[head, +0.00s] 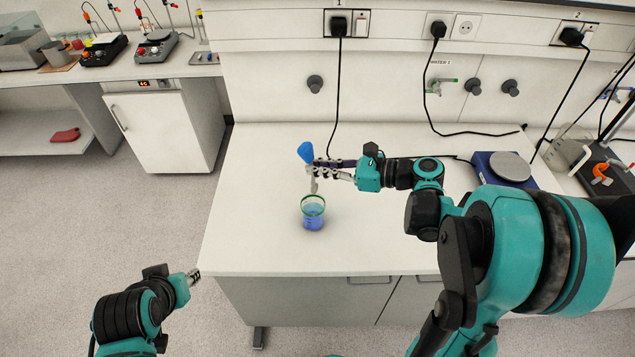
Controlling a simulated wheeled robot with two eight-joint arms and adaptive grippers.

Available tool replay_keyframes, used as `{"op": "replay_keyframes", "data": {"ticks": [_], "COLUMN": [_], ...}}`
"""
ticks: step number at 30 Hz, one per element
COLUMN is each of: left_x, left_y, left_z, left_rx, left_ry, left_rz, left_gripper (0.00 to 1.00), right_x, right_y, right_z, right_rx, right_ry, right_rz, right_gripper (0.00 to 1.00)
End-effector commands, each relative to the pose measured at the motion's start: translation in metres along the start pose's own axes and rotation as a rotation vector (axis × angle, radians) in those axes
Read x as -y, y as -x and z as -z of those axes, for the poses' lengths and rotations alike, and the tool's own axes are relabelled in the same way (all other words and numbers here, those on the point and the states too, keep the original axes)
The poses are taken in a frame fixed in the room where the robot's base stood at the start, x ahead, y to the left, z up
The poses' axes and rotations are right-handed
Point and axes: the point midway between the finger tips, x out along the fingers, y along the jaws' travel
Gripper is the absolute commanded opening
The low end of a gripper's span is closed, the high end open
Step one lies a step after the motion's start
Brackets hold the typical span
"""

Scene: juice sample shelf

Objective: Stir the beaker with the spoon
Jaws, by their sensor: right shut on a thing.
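The beaker (313,220) stands upright on the white bench and holds blue liquid; its rim looks green. My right gripper (314,168) is shut on the spoon (305,152), just behind and above the beaker in the picture. The spoon's blue end points up and its grey lower part hangs down toward the beaker's rim. I cannot tell whether the spoon's tip is inside the beaker or above it. My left gripper (193,276) is low at the left, off the bench's left edge and away from the beaker; its fingers are too small to read.
The white bench (260,235) is clear around the beaker. A blue device with a round grey plate (508,166) stands at the right. Black cables hang from wall sockets behind. A second counter (150,65) with instruments is at the far left.

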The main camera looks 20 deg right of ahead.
Motion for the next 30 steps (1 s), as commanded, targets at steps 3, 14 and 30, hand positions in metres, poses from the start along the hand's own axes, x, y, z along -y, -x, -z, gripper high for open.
{"op": "replay_keyframes", "data": {"ticks": [3, 14, 30], "left_x": [0.000, 0.000, 0.000], "left_y": [-0.004, -0.022, -0.054], "left_z": [-0.003, -0.016, -0.039], "left_rx": [0.000, 0.000, 0.000], "left_ry": [0.000, 0.000, 0.000], "left_rz": [0.000, 0.000, 0.000], "left_gripper": [0.32, 0.32, 0.32], "right_x": [0.000, 0.001, 0.003], "right_y": [-0.002, -0.008, -0.018], "right_z": [0.006, 0.034, 0.078], "right_rx": [-0.001, -0.002, -0.003], "right_ry": [0.001, 0.002, 0.002], "right_rz": [-0.002, -0.003, -0.004], "right_gripper": [0.00, 0.00, 0.00]}}
